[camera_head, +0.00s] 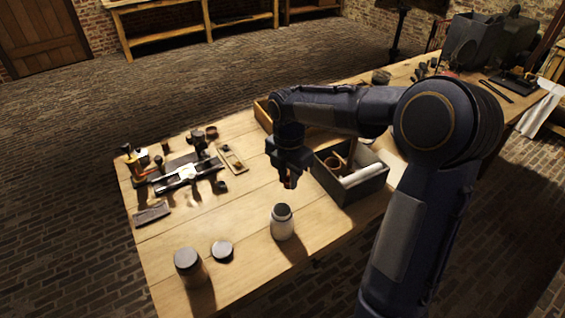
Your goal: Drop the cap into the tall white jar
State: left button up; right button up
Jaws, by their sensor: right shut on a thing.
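My right gripper (290,182) hangs pointing down over the table. It is shut on a small reddish-brown piece that shows between the fingertips; it seems to be the cap, but it is mostly hidden. The tall white jar (283,228) stands upright on the table, below and slightly left of the gripper in the picture, with a dark round top. I cannot tell whether that top is an open mouth or a lid. The gripper is apart from the jar. My left gripper is not in view.
A wider jar with a grey top (189,266) and a low round pot (222,251) stand near the front left. A metal tool (187,172) lies at left. The table's middle is mostly clear.

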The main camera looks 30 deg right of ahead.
notch_tip(320, 180, down, 6)
jog(key=b, duration=0.5)
jog(key=shift+r, duration=0.1)
jog(key=o, duration=1)
notch_tip(320, 180, up, 8)
jog(key=shift+f, duration=0.1)
